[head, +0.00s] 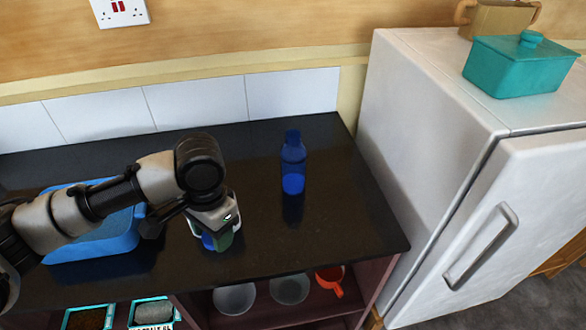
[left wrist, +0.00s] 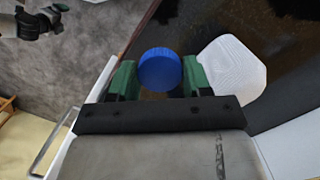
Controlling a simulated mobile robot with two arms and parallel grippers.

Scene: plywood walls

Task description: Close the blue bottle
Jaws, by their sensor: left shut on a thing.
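The blue bottle (head: 293,165) stands upright on the dark counter, right of my left gripper and apart from it. It is see-through, with a brighter blue lower part and a narrow neck; I cannot make out its opening. My left gripper (head: 214,240) is low over the counter, left of and nearer than the bottle. Its green fingers are shut on a round blue cap (left wrist: 160,70), seen between the fingertips in the left wrist view. A dark and white arm end, likely my right gripper (left wrist: 35,20), shows at that view's top left, too small to read.
A blue basin (head: 90,245) stands on the counter (head: 345,215) behind my left arm. A white fridge (head: 420,150) borders the counter on the right, with a teal lidded dish (head: 520,68) on top. Bowls and an orange cup (head: 330,280) sit on the shelf below. Counter around the bottle is clear.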

